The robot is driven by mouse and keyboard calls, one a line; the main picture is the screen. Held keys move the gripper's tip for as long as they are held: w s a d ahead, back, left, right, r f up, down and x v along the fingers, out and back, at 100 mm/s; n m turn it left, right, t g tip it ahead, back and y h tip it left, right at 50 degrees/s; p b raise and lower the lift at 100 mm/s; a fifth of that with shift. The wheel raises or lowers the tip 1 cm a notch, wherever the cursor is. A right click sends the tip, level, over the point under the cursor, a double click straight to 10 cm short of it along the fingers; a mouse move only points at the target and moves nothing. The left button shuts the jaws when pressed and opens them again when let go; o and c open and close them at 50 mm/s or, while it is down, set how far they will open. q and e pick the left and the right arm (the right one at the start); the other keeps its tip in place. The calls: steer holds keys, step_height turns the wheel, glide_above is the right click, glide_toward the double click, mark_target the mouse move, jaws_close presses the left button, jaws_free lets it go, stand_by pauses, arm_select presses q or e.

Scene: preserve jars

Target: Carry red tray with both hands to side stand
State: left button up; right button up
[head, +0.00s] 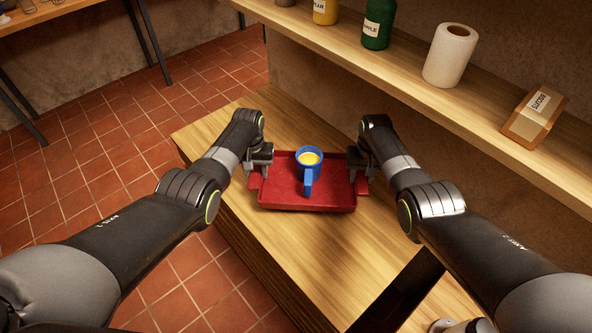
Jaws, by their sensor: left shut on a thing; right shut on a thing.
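The red tray (285,196) is on or just above the wooden counter; I cannot tell whether it touches the wood. My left gripper (258,172) is shut on the tray's left side. My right gripper (362,170) is shut on the tray's right side. The fingertips partly cover the tray's two side edges.
The wooden counter (305,262) has free room behind and in front of the tray. A shelf (400,66) at the right holds bottles, a paper roll (450,55) and a biscuit box (535,116). Another table (45,12) stands far left across the tiled floor (110,150).

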arm_select(q)
steer(key=shift+f, duration=0.2)
arm_select(e)
steer(key=shift+f, duration=0.2)
